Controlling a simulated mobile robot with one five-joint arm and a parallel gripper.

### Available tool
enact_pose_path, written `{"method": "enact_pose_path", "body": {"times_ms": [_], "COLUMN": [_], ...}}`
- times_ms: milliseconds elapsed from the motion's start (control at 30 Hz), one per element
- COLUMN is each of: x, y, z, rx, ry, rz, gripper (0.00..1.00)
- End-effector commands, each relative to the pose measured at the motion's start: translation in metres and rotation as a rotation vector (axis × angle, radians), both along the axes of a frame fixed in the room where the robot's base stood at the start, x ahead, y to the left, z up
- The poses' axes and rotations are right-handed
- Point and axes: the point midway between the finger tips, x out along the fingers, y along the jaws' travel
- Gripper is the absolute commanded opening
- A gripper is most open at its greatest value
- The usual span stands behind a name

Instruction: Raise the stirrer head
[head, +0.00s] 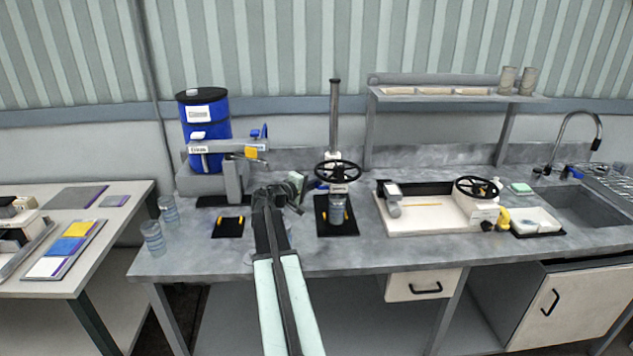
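The stirrer stands near the middle of the bench, with a tall dark column (335,115) and a black handwheel (338,172). Its head (335,160) sits low on the column, around the height of the handwheel, and is partly hidden by it. Below it, a container (337,214) stands on a black base mat with yellow marks. My arm reaches up from the bottom centre. My gripper (298,190) is just left of the stirrer and appears apart from the handwheel. Its fingers are small and dark, and I cannot tell whether they are open or shut.
A blue drum (205,130) and a grey dispensing stand (234,178) are to the left. A white tray unit with a second handwheel (477,188) is to the right, below a shelf (455,97). Glasses (153,238) stand at the left bench edge. The sink (590,205) is far right.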

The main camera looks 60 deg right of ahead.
Motion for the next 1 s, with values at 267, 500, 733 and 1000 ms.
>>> {"method": "enact_pose_path", "body": {"times_ms": [267, 500, 733, 1000], "x": [0.000, 0.000, 0.000, 0.000], "y": [0.000, 0.000, 0.000, 0.000], "z": [-0.001, 0.004, 0.043, 0.110], "rx": [0.002, 0.001, -0.001, -0.001], "ry": [-0.001, -0.001, 0.001, 0.001], "rz": [-0.002, -0.002, 0.000, 0.001], "gripper": [0.00, 0.00, 0.00, 0.00]}}
